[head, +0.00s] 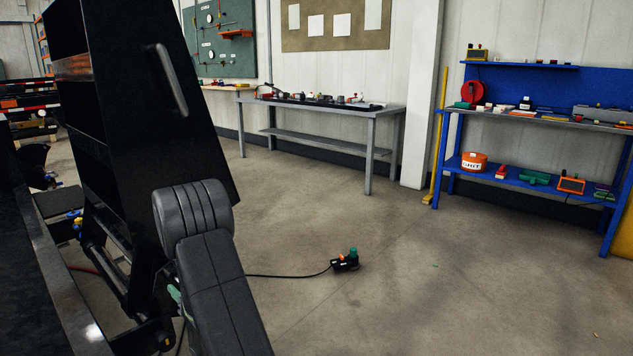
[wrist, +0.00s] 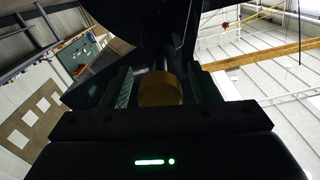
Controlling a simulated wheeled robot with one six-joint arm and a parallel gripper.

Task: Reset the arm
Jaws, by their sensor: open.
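In the wrist view, my gripper (wrist: 162,88) is open. Its two fingers with green ribbed inner pads stand apart. A round yellow-brown thing (wrist: 160,90) shows between the fingers; I cannot tell whether it touches them. A large dark structure (wrist: 150,25) fills the view just beyond the fingers. In the head view, my dark grey arm link rises from the bottom edge in front of a tall black upright structure (head: 130,100) with a handle. My gripper is not visible in the head view.
A grey workbench (head: 325,108) with tools stands by the wall. A blue shelf bench (head: 540,118) holds several items at right. A small device (head: 345,262) with a black cable lies on the floor. The concrete floor in the middle is mostly clear.

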